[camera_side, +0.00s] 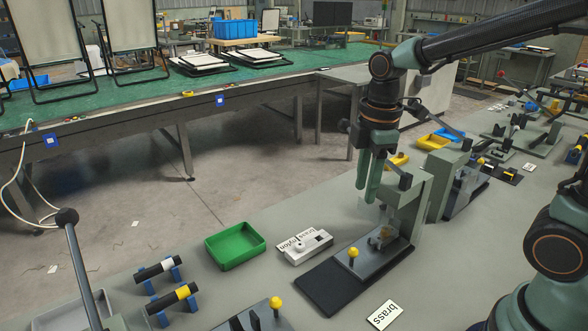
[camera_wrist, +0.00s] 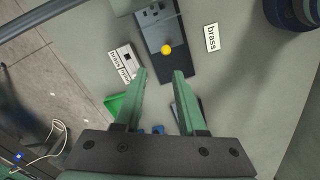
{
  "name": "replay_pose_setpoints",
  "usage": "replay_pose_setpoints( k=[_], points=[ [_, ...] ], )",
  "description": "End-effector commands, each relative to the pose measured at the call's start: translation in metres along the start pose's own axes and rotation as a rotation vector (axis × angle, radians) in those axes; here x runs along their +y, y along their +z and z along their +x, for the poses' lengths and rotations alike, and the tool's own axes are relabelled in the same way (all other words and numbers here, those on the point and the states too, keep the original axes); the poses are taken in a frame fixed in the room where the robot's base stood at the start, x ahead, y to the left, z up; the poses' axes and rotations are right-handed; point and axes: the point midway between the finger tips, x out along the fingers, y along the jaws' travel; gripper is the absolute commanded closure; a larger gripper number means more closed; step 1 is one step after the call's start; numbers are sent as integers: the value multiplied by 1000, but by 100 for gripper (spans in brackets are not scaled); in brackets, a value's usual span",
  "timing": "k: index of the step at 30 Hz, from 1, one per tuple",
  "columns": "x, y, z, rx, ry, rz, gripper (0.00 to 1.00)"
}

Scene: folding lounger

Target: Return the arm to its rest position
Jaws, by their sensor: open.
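My gripper (camera_side: 368,194) hangs from the arm with its green fingers pointing down, above the grey bench. In the wrist view my gripper (camera_wrist: 160,73) shows its two fingers apart, with nothing between them. Below it is a press-like fixture (camera_side: 408,200) with a dark base plate and a yellow-knobbed lever (camera_side: 353,253); the yellow knob also shows in the wrist view (camera_wrist: 166,49). The fingertips look apart from the fixture in the side view, and the exact gap is unclear.
A green tray (camera_side: 235,246), a white brass/nylon selector box (camera_side: 304,246) and a "brass" card (camera_side: 384,315) lie on the bench. Black rods (camera_side: 160,268) rest on blue stands. A green-topped table (camera_side: 150,88) behind holds folding loungers (camera_side: 137,25). Open floor lies between.

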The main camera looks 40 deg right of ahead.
Motion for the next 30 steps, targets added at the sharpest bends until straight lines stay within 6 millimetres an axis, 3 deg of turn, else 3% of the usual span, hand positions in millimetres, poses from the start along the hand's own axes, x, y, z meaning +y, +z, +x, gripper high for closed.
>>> replay_pose_setpoints(
  k=[6,15,21,30],
  points=[
    [-17,15,-30,128,153,488,60],
    [-35,30,-47,338,244,1007,60],
    [-38,32,-49,387,250,1115,60],
    [-38,32,-49,387,249,1117,60]
  ],
)
